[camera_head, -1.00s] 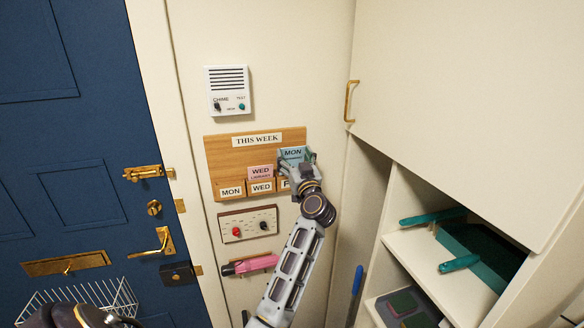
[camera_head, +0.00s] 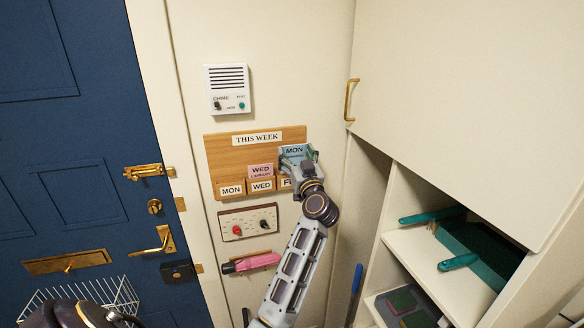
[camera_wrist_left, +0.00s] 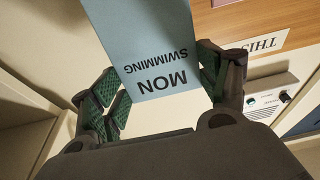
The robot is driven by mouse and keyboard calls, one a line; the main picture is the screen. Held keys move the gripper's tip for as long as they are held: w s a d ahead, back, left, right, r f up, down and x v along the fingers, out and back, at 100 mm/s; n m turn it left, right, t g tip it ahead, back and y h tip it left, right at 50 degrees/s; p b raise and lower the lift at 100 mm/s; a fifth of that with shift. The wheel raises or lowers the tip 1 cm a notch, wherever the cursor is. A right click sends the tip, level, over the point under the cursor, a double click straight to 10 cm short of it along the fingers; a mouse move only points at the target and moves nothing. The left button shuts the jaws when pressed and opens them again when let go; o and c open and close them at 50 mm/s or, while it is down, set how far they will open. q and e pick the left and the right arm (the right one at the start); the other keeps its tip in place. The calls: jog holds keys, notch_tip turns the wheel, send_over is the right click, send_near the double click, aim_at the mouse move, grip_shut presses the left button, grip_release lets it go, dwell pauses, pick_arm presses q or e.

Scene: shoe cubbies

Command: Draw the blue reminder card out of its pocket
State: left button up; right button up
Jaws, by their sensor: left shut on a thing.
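The blue card (camera_head: 295,150), marked MON, is at the right side of the wooden THIS WEEK board (camera_head: 226,151). My left gripper (camera_head: 299,160) is shut on the card near its printed end. In the left wrist view, the card (camera_wrist_left: 150,45) reads MON SWIMMING upside down between the green-padded fingers (camera_wrist_left: 162,88). The card's far end runs out of that view. The gripper partly covers the right-hand pocket (camera_head: 286,183), so I cannot tell whether the card's lower end is inside it. My right gripper is not in view.
A chime box (camera_head: 228,90) is above the board; a knob panel (camera_head: 248,223) and a pink-handled item (camera_head: 250,263) are below. Open cubbies (camera_head: 420,255) stand right.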

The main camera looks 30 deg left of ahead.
pick_arm(q)
jog(key=shift+s+d+r, duration=0.2)
jog(key=shift+s+d, duration=0.4)
jog(key=shift+d, duration=0.1)
jog(key=shift+s+d+r, duration=0.2)
jog(key=shift+s+d, duration=0.45)
jog(key=shift+d, duration=0.1)
jog(key=shift+s+d+r, duration=0.2)
jog(key=shift+s+d, duration=0.4)
jog(key=shift+d, duration=0.1)
jog(key=shift+a, duration=0.1)
